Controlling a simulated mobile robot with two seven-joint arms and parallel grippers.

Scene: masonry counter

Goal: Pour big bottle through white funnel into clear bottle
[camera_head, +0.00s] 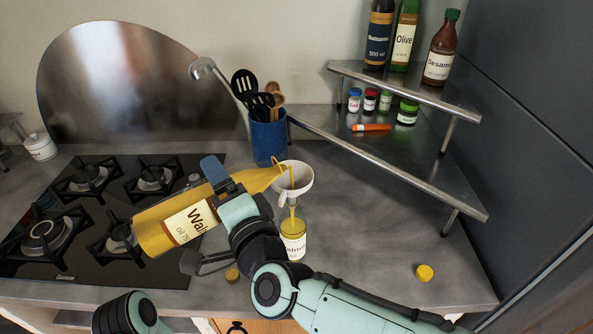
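The big bottle (165,235), labelled walnut oil and full of yellow liquid, is held tilted above the counter with its neck to the right. My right gripper (214,183) is shut around its upper body. The white funnel (303,177) sits at the top of the small clear bottle (292,246), which stands upright on the counter. A thin yellow stream arcs from the big bottle's mouth into the funnel. Yellow shows in the upper part of the clear bottle; my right arm partly hides its base. Only a link of my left arm shows at bottom left; its gripper is out of view.
A black gas hob (75,255) lies at left. A blue utensil pot (268,140) stands behind the funnel. A metal corner shelf (400,88) with bottles and jars is at right. Counter right of the clear bottle is mostly clear.

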